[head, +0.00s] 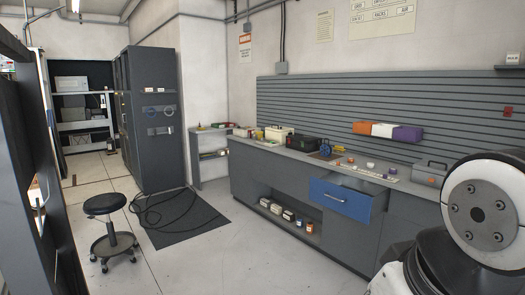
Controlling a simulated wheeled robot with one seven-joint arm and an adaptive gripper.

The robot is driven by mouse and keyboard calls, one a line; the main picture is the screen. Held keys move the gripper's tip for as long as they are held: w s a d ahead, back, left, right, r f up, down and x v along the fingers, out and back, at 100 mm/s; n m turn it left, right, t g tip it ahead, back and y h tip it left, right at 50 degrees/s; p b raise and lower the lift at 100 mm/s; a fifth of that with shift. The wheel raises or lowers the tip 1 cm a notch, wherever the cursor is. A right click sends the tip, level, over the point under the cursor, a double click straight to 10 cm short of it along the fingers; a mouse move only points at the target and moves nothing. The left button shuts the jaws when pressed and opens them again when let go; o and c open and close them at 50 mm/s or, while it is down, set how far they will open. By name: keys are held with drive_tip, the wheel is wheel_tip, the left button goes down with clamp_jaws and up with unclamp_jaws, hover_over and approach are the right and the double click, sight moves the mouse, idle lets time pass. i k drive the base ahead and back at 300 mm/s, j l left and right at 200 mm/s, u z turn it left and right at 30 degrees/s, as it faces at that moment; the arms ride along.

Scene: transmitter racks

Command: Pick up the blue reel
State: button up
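A small blue reel (326,148) appears upright on the grey workbench (282,156), by a dark brown pad. It is far off and small in the head view, so its details are hard to make out. Part of my own arm, white and black, fills the lower right. My gripper is not in view.
A blue drawer (341,198) below the bench top appears pulled out. A black case (299,143) and cream box (279,133) stand left of the reel; a grey toolbox (430,172) is at right. A stool (108,222) and cable on a mat (185,222) occupy the left floor.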

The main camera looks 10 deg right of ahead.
sight(326, 150)
drive_tip(key=i+z, duration=0.3)
drive_tip(key=i, duration=2)
drive_tip(key=i+j+z, duration=0.2)
drive_tip(key=i+z, duration=0.25)
drive_tip(key=i, duration=0.25)
drive_tip(key=i+j+z, duration=0.4)
drive_tip(key=i, duration=0.3)
drive_tip(key=i+j+z, duration=0.45)
drive_tip(key=i+j, duration=0.15)
drive_tip(key=i+j+z, duration=0.45)
drive_tip(key=j, duration=0.45)
drive_tip(key=j+u, duration=0.1)
drive_tip(key=j, duration=0.15)
drive_tip(key=k+j, duration=0.05)
